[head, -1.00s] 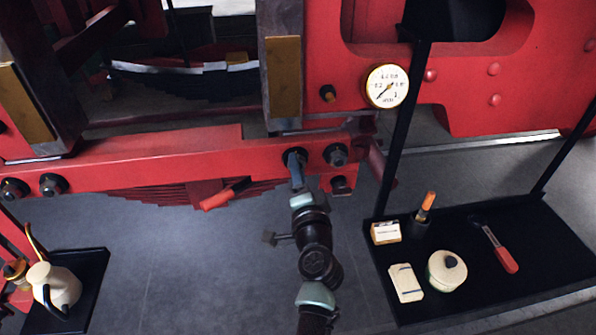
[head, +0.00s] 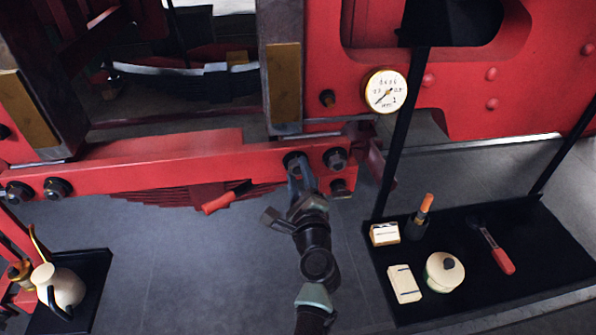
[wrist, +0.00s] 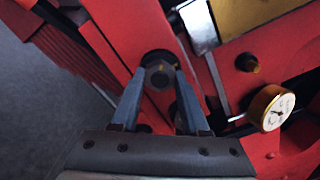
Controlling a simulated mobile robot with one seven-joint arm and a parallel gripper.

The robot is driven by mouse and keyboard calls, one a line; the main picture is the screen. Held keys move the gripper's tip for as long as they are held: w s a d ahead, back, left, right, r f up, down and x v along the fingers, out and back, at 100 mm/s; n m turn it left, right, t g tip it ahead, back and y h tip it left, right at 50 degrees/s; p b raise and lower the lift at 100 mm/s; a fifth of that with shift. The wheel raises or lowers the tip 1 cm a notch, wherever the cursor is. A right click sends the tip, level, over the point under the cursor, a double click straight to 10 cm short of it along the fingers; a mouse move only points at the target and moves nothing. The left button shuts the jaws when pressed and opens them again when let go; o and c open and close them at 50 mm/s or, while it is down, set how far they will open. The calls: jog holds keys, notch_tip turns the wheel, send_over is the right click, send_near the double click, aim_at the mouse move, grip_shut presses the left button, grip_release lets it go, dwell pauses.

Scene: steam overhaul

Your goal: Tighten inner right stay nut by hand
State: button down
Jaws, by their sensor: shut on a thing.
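The inner right stay nut (wrist: 160,74) is a dark hex nut on the red horizontal bar, below the dark upright with a brass plate. My gripper (wrist: 161,78) has its two blue-grey fingers on either side of this nut, closed on it. In the head view my gripper (head: 295,166) reaches up to the bar from below, and its fingers partly hide the nut. The outer right nut (head: 335,158) sits just to the right on the same bar. The left pair of nuts (head: 57,188) (head: 18,192) is at the far left.
A red-handled tool (head: 222,200) is just below the bar, left of my gripper. A pressure gauge (head: 385,90) is above right. A black tray (head: 470,285) at right holds a tin, boxes and tools. A cream oil can (head: 62,286) stands at lower left.

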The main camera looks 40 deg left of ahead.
jog(key=shift+f+m+p, duration=0.15)
jog(key=shift+m+p, duration=0.3)
jog(key=shift+m, duration=1.35)
jog(key=shift+c, duration=2)
grip_release()
jog(key=shift+d, duration=0.15)
jog(key=b+v, duration=0.1)
jog(key=v, duration=1.1)
jog(key=shift+s+d+b, duration=0.25)
jog(key=shift+d+b, duration=0.05)
jog(key=shift+b, duration=0.05)
